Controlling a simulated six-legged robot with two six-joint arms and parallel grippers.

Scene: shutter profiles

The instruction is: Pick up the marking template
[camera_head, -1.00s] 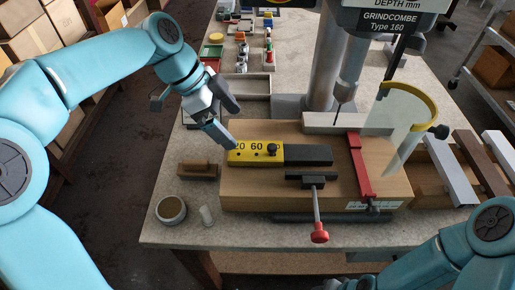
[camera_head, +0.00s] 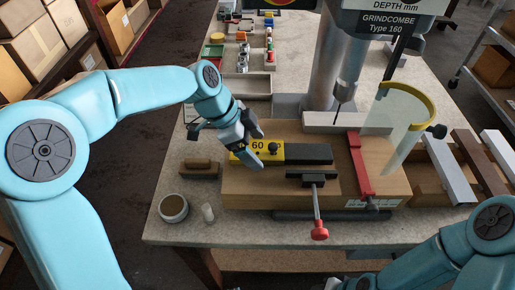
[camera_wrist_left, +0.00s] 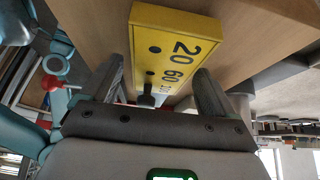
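The marking template appears to be the yellow block with black numbers and a black knob (camera_head: 272,149), lying on the wooden board beside a dark bar (camera_head: 308,154). In the left wrist view the template (camera_wrist_left: 172,45) shows 20, 60 and a partly hidden number, with its knob between my fingers. My left gripper (camera_head: 253,148) is over the template and hides its left part in the head view. It is open, with one finger on each side of the template in the wrist view (camera_wrist_left: 158,75). I cannot tell whether the fingers touch it. My right gripper is out of view.
The wooden board (camera_head: 250,197) carries a red bar (camera_head: 359,165) and a clamp with a red knob (camera_head: 319,230). A drill column and clear guard (camera_head: 408,130) stand behind. A brown block (camera_head: 199,169), round tin (camera_head: 173,208) and small white cylinder (camera_head: 208,212) lie left.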

